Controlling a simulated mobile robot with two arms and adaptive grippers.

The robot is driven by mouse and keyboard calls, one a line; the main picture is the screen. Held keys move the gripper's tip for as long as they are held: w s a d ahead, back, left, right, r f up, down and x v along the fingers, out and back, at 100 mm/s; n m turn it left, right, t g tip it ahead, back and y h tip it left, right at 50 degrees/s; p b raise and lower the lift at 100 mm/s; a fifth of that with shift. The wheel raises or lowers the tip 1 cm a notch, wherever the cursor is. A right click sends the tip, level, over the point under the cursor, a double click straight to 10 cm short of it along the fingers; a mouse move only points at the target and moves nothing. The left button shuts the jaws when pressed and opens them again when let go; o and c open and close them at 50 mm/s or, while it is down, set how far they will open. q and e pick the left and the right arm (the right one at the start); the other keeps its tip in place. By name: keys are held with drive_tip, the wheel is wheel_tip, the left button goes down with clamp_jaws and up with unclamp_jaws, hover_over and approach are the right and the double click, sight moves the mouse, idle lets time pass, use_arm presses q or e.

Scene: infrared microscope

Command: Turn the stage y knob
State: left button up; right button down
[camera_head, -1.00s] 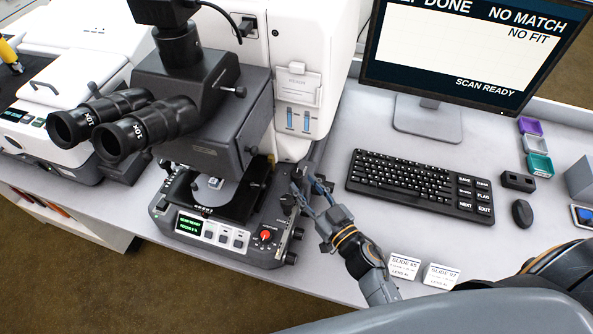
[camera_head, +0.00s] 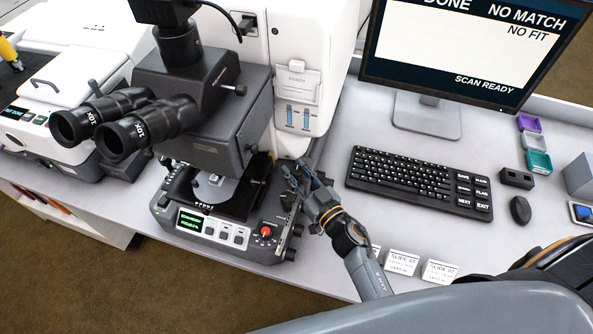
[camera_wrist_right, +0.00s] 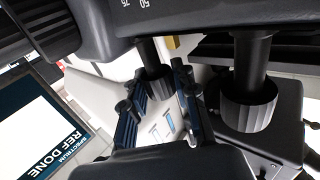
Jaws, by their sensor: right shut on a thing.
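The infrared microscope (camera_head: 210,120) stands at the left, with its dark stage (camera_head: 232,198) under the black head. My right gripper (camera_head: 293,172) is at the right side of the stage, next to the white column. In the right wrist view its two blue-black fingers (camera_wrist_right: 155,90) lie on either side of a dark ribbed knob (camera_wrist_right: 157,80), shut on it. I take this to be the stage y knob; no label on it is readable. A second, larger ribbed knob (camera_wrist_right: 248,103) hangs to the right on its own shaft, apart from the fingers. My left gripper is not in view.
The control panel with a red knob (camera_head: 265,231) lies just below the gripper. A keyboard (camera_head: 418,182), mouse (camera_head: 521,210) and monitor (camera_head: 470,50) are to the right. Slide cards (camera_head: 402,262) lie near the front edge.

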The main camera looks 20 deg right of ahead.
drive_tip(key=shift+r+n+g+y+p, duration=0.15)
drive_tip(key=shift+n+g+y+p, duration=0.35)
drive_tip(key=shift+n+y+p, duration=0.65)
drive_tip(key=shift+d+n+g+y, duration=0.1)
drive_tip(key=shift+n+g+y, duration=0.2)
drive_tip(key=shift+y, duration=0.45)
drive_tip(key=shift+w+n+g+y, duration=0.1)
drive_tip(key=shift+n+g+y, duration=0.65)
drive_tip(key=shift+y, duration=0.25)
drive_tip(key=n+g+y, duration=0.1)
drive_tip(key=n+g+y+b, duration=0.1)
drive_tip(key=y, duration=0.1)
drive_tip(key=shift+f+g, duration=0.3)
drive_tip(key=shift+g, duration=0.05)
drive_tip(key=n+g+y+b, duration=0.2)
drive_tip(key=shift+n+g, duration=0.3)
drive_tip(key=shift+g, duration=0.1)
drive_tip(key=shift+r+n+g+y+b, duration=0.1)
drive_tip(key=shift+n+g+y+b, duration=0.25)
drive_tip(key=shift+g, duration=0.25)
drive_tip(key=shift+r, duration=0.1)
